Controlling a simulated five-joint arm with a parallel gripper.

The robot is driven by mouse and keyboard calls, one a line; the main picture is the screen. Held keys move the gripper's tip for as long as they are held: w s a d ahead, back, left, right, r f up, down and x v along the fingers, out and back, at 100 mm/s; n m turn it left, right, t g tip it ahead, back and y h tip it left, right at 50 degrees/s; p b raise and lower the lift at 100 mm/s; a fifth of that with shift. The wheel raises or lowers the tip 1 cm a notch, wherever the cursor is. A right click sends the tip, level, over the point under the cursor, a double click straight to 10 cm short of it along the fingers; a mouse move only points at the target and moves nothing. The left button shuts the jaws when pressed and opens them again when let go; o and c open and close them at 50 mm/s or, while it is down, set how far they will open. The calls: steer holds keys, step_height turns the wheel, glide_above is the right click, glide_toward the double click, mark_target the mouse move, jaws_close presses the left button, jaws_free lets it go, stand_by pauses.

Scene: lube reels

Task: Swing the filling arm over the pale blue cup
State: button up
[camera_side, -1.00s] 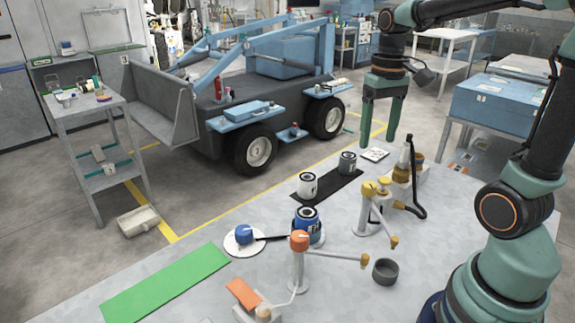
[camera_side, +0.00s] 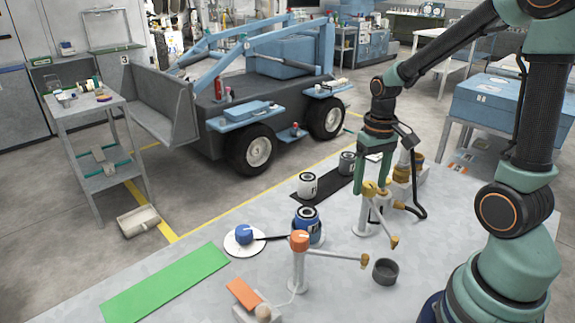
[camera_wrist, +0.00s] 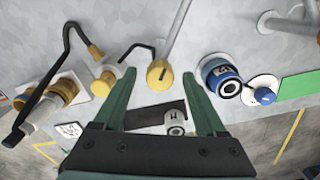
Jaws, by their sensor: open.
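My gripper (camera_side: 371,178) is open above a yellow-topped swivel post in the side view. In the wrist view its fingers (camera_wrist: 160,78) stand on either side of a yellow knob (camera_wrist: 158,73), with a gap on both sides. A grey rod runs from that knob to the top edge. In the side view a filling arm with a yellow tip (camera_side: 393,242) hangs from this post. A second arm with a yellow tip (camera_side: 365,262) reaches from an orange-topped post (camera_side: 299,241). A dark grey cup (camera_side: 385,271) stands near both tips. I cannot make out a pale blue cup.
A blue can (camera_side: 307,226), a white can (camera_side: 307,185) and a grey can (camera_side: 347,163) stand behind. A blue knob (camera_side: 243,234) sits on a white disc. A black hose (camera_side: 420,190) stands close on the right. A green strip (camera_side: 165,283) lies left.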

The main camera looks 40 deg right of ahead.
jaws_close()
stand_by(1.4)
